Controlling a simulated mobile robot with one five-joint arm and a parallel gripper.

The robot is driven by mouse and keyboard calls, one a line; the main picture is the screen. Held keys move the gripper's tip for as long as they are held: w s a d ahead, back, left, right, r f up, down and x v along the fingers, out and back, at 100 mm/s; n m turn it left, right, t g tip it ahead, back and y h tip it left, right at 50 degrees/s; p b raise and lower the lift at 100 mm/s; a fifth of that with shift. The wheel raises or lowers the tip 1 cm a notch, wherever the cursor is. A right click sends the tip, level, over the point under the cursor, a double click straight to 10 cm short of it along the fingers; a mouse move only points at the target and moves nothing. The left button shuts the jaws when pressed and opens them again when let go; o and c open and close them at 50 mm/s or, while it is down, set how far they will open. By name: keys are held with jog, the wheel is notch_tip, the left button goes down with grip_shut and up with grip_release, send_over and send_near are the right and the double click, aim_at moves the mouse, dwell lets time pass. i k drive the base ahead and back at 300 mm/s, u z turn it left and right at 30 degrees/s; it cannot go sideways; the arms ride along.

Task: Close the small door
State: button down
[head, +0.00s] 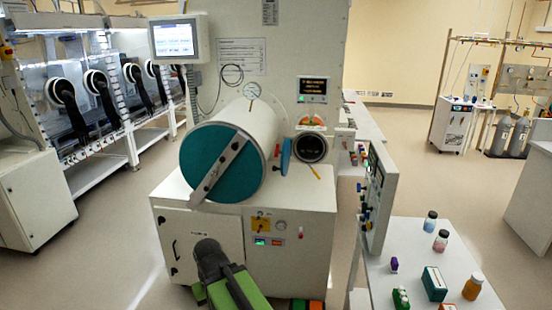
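A yellow handle-like piece (314,172) shows just below the port. The large teal round door (215,162) with a grey bar across it covers the big cylinder to the left. My green and grey arm shows at the bottom, below and left of the port, apart from it. I cannot make out gripper fingers.
A white cabinet (200,245) stands under the cylinder. An upright control panel (376,200) stands right of the port, above a white table (400,262) with bottles and boxes. More gloveboxes (80,95) line the left. Open floor lies between cabinet and left row.

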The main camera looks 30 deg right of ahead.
aim_at(285, 156)
jog(key=u, duration=1.8)
jog(key=i, duration=1.95)
jog(key=z, duration=3.7)
jog(key=i, duration=1)
jog(key=u, duration=0.1)
